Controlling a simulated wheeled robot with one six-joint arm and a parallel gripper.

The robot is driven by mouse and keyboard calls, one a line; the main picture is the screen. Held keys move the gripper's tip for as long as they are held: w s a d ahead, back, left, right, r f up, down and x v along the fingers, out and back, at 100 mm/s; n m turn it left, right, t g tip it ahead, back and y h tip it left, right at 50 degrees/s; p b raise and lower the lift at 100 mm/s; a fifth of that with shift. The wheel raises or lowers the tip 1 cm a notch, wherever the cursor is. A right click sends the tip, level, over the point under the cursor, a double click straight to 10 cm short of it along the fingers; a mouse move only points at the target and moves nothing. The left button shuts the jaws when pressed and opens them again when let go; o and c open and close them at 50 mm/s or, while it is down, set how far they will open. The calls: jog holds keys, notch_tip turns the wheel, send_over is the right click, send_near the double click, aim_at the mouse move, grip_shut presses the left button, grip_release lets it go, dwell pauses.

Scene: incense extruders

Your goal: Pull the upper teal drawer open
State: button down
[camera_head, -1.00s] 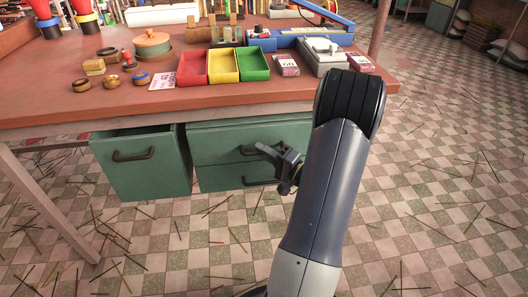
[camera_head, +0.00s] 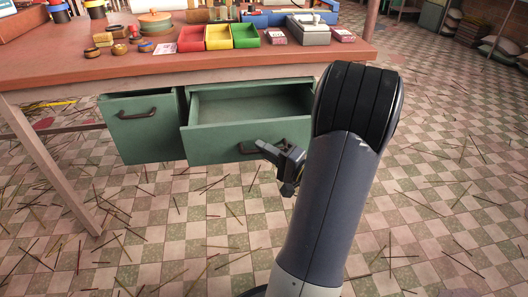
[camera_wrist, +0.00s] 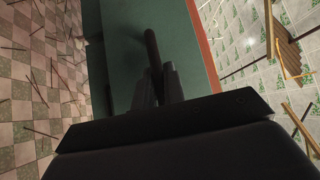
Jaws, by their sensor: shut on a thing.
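The upper teal drawer (camera_head: 212,148) stands out from under the table, with its empty interior showing from above. Its dark bar handle (camera_head: 246,150) is partly hidden by my gripper (camera_head: 266,147). In the wrist view, the green drawer front (camera_wrist: 120,40) fills the upper middle, and the handle (camera_wrist: 152,48) runs down to the fingers of my gripper (camera_wrist: 158,88). My gripper is shut on the handle. The right end of the drawer is partly hidden behind my arm. The lower drawer is hidden behind the open drawer front.
A second teal unit (camera_head: 145,142) with its own handle stands close on the left. The reddish table (camera_head: 100,72) above holds red (camera_head: 191,39), yellow and green trays, with small boxes behind. The tiled floor (camera_head: 200,240) in front is open, strewn with thin sticks.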

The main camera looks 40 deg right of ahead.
jog(key=shift+s+a+b, duration=0.2)
jog(key=shift+s+a, duration=0.35)
jog(key=shift+s, duration=0.35)
jog(key=shift+s+a+b, duration=0.2)
jog(key=shift+s+a, duration=0.35)
jog(key=shift+s, duration=0.3)
jog(key=c, duration=1.5)
grip_release()
jog(key=p+v, duration=0.1)
jog(key=v, duration=0.9)
jog(key=shift+s, duration=0.4)
jog(key=b+x, duration=0.1)
jog(key=x, duration=1)
jog(key=shift+d, duration=0.15)
jog(key=shift+f, duration=0.1)
